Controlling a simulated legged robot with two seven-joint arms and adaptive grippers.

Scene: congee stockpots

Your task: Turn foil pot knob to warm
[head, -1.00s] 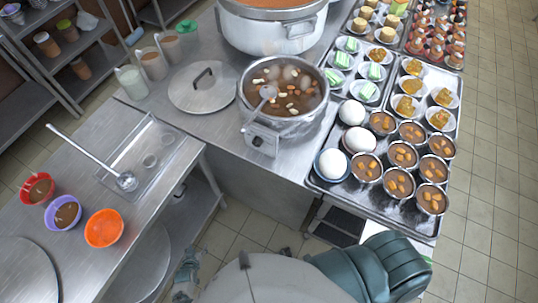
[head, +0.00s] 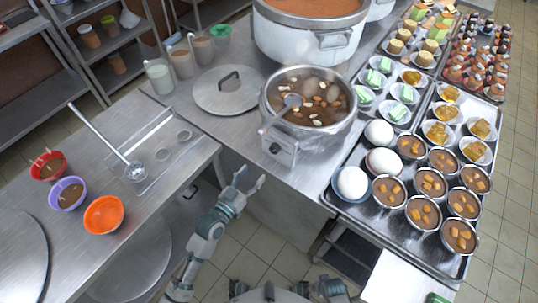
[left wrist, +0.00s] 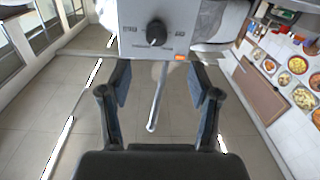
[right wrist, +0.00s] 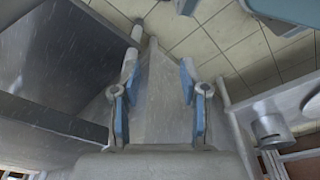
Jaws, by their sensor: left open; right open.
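The steel pot (head: 270,112) of brown broth with a ladle stands near the counter's front edge. Its grey control box (head: 282,150) faces me. In the left wrist view the box's dark round knob (left wrist: 156,33) shows at the top middle, with small printed labels whose words I cannot read. I cannot make out the knob's exact setting. My left gripper (head: 252,182) is open and empty, below and left of the box, apart from the knob; its fingers (left wrist: 159,78) also show in the left wrist view. My right gripper (right wrist: 158,72) is open and empty, away from the pot.
A lid (head: 230,91) lies left of the pot, and a larger white pot (head: 300,42) stands behind it. A tray (head: 345,208) with eggs and bowls is at the right. The left table (head: 120,205) holds bowls and a ladle. Floor shows between the tables.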

